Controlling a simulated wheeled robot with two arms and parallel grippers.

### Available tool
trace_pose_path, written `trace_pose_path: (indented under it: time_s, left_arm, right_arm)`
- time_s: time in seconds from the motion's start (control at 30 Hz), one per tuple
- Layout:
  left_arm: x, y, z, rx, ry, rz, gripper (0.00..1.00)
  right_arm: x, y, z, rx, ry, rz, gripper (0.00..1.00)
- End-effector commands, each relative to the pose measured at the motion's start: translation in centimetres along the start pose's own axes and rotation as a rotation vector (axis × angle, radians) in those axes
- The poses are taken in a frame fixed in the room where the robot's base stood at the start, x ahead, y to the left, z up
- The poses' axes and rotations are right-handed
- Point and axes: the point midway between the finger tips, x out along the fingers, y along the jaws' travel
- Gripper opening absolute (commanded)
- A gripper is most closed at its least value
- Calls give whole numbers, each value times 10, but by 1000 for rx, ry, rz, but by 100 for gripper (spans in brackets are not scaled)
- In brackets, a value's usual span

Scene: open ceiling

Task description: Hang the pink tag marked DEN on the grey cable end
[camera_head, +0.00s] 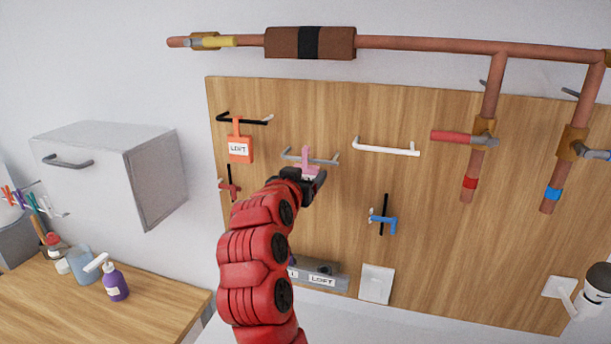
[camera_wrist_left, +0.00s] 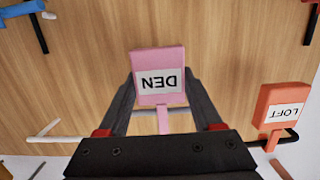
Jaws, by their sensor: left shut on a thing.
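The pink tag marked DEN (camera_head: 306,164) is held by my left gripper (camera_head: 313,181), in front of the wooden board. In the left wrist view the tag (camera_wrist_left: 159,62) appears upside down between the two dark fingers (camera_wrist_left: 160,92), its DEN label facing the camera. The grey cable end (camera_head: 326,161) sticks out from the board. The tag's narrow upper part overlaps the grey bar in both views; I cannot tell whether its hook is over the bar. My right gripper is in neither view.
An orange LOFT tag (camera_head: 239,148) is at the black cable end (camera_head: 256,120) to the left. A white cable end (camera_head: 388,147) is to the right. Below are a blue-handled fitting (camera_head: 383,219) and a grey LOFT box (camera_head: 316,274). Copper pipes (camera_head: 430,43) run above.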

Motion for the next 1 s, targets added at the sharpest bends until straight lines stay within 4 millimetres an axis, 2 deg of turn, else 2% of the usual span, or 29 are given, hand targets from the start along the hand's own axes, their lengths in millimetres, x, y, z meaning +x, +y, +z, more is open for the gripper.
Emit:
trace_pose_path:
  time_s: [1.0]
  left_arm:
    - [0, 0, 0, 0, 0, 1, 3]
  right_arm:
    - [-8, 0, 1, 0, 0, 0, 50]
